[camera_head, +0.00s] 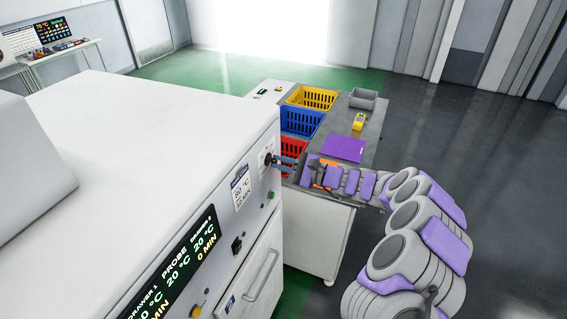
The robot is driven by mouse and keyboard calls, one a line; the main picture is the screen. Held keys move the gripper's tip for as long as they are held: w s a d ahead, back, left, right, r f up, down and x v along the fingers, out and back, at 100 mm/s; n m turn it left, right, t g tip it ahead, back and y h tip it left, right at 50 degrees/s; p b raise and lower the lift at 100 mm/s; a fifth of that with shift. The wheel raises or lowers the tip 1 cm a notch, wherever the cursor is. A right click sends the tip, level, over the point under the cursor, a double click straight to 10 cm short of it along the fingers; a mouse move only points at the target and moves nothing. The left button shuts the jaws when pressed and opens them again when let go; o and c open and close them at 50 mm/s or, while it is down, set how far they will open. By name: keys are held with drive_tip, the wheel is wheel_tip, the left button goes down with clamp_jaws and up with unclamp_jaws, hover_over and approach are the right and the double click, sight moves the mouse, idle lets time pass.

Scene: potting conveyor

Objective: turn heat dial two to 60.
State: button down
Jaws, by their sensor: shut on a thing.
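A dark dial (267,160) sits on a white plate at the upper right of the white cabinet's front panel. My gripper (276,162) reaches it from the right, with its fingers shut on the dial. The fingers hide part of the dial, and its pointer and scale are too small to read. A second black knob (237,245) sits lower on the same panel, apart from my gripper. The dark display (172,268) shows columns for drawer 1, probe and drawer 2, with the drawer 2 column at 20 °C and 0 MIN.
A card (241,190) with °C and MIN text, a green button (270,195) and a yellow button (196,312) are on the panel. A drawer handle (262,275) juts out below. Behind my arm, a bench holds yellow (312,97), blue (301,121) and red baskets. Floor at right is clear.

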drive_tip(key=c, duration=1.5)
unclamp_jaws()
drive_tip(key=shift+a, duration=0.2)
drive_tip(key=o, duration=0.4)
drive_tip(key=shift+a, duration=0.25)
drive_tip(key=shift+d, duration=0.45)
drive_tip(key=v, duration=1.6)
drive_tip(key=shift+s+d, duration=0.15)
drive_tip(key=shift+d, duration=0.15)
